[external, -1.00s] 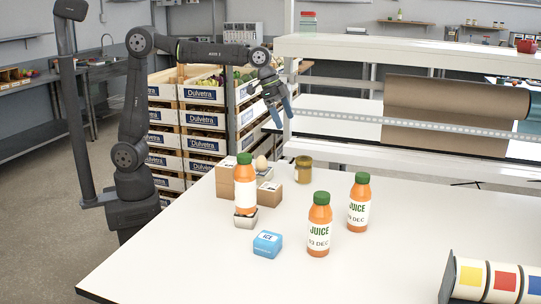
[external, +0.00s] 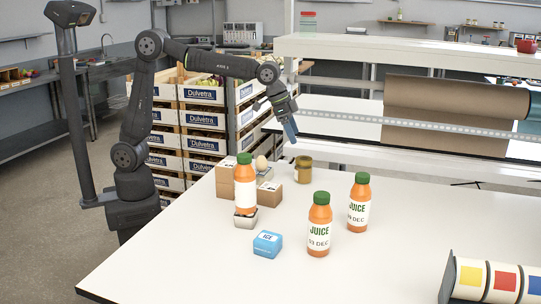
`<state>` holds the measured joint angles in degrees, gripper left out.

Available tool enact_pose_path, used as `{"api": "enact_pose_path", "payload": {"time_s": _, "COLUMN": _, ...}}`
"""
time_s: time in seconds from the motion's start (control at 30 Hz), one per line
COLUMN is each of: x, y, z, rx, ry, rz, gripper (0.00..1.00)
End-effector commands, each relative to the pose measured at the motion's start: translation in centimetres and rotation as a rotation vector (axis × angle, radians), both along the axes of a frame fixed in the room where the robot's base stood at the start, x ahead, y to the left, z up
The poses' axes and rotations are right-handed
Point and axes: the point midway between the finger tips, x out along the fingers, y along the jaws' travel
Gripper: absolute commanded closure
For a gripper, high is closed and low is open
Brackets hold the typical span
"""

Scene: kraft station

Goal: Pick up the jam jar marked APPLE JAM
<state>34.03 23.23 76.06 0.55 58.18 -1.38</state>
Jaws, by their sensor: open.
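A small brown jar with a greenish-gold lid (external: 304,168) stands upright on the white table, right of the cardboard boxes. Its label is too small to read, so I cannot tell if it says APPLE JAM. My gripper (external: 291,132), with blue fingers, hangs in the air above and slightly left of the jar in the picture, apart from it and empty. The fingers overlap in this view.
Cardboard boxes (external: 270,194) with an egg (external: 261,163) stand left of the jar. An orange bottle (external: 245,187) stands in front of them. Two juice bottles (external: 319,225) (external: 359,203) and a blue ICE box (external: 267,244) stand nearer. The table's right middle (external: 430,215) is clear.

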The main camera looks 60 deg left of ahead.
Motion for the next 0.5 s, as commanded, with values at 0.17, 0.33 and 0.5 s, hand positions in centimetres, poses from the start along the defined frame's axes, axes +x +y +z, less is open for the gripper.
{"api": "enact_pose_path", "payload": {"time_s": 0.17, "x": 1.2, "y": -0.8, "z": -4.0, "rx": 0.003, "ry": 0.004, "rz": 0.000, "gripper": 0.17}}
{"api": "enact_pose_path", "payload": {"time_s": 0.33, "x": 2.2, "y": -1.4, "z": -6.7, "rx": 0.002, "ry": 0.003, "rz": -0.001, "gripper": 0.17}}
{"api": "enact_pose_path", "payload": {"time_s": 0.5, "x": 2.7, "y": -1.7, "z": -7.8, "rx": 0.001, "ry": 0.001, "rz": -0.001, "gripper": 0.17}}
